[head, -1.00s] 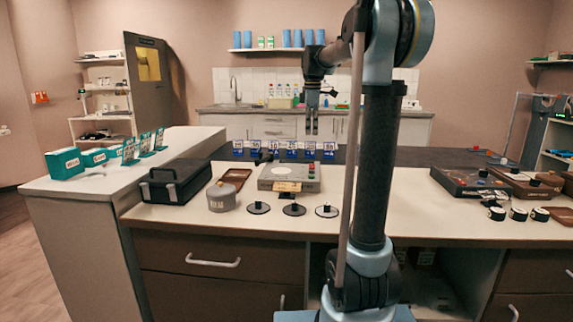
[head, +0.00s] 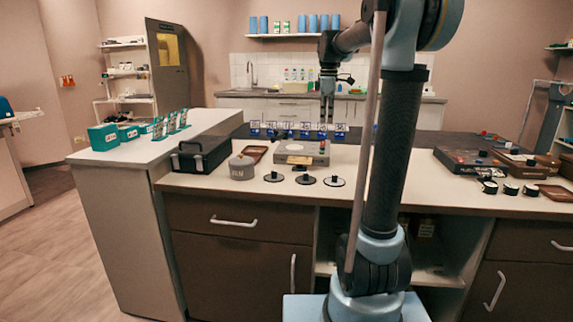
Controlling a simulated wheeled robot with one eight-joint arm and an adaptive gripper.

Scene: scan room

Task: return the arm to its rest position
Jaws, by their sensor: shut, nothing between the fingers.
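My gripper (head: 327,108) hangs from the end of my raised arm in the head view, fingers pointing down. It is shut and empty. It shows above the back part of the counter (head: 400,185), over the row of small blue numbered cards (head: 297,131), and appears clear of everything. My arm's upright links stand right of the middle and hide part of the counter.
On the counter are a grey device (head: 303,152), a film canister (head: 242,168), a black case (head: 201,153), several black discs (head: 305,180) and a dark box (head: 470,163) at right. Teal boxes (head: 104,137) stand on the left counter. Floor (head: 60,240) at left is clear.

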